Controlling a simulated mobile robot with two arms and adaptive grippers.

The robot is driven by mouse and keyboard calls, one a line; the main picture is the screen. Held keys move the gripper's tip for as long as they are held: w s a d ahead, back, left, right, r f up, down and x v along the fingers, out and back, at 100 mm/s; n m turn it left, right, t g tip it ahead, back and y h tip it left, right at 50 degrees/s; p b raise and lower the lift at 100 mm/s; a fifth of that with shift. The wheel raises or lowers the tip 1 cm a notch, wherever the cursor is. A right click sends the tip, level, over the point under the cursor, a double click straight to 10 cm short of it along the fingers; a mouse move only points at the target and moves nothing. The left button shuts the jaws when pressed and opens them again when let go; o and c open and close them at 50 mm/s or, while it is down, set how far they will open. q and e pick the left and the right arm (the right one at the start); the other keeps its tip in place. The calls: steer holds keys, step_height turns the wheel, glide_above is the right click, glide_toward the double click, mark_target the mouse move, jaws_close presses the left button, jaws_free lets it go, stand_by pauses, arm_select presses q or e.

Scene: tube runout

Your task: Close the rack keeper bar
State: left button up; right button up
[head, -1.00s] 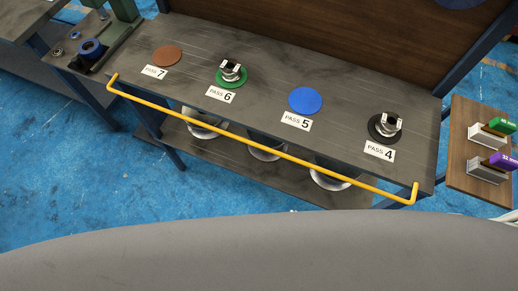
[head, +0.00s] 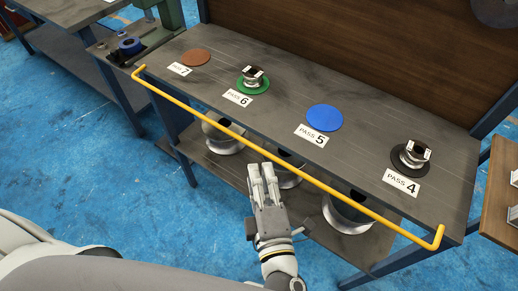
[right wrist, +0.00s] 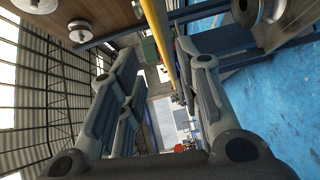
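The yellow keeper bar (head: 290,166) runs along the front of the rack (head: 375,145), with bent ends at the far left and near right corners. My right gripper (head: 262,172) points up toward the bar's middle from the front side in the head view, its fingertips a little below the bar's line. In the right wrist view, the fingers of my right gripper (right wrist: 155,58) stand apart with no object gripped. The bar (right wrist: 163,40) passes across the gap there, closer to the right finger; I cannot tell whether it touches. My left gripper is out of view.
The rack top holds silver pieces on a green disc (head: 253,88) and a black disc (head: 411,163), plus bare brown (head: 196,58) and blue (head: 324,117) discs. Silver spools (head: 222,137) stand on the lower shelf. A wooden side table (head: 498,200) is at right.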

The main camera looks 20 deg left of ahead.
mark_target(253, 145)
steer(key=p+x, duration=0.1)
steer(key=x, duration=0.9)
steer(key=shift+s, duration=0.1)
jaws_close()
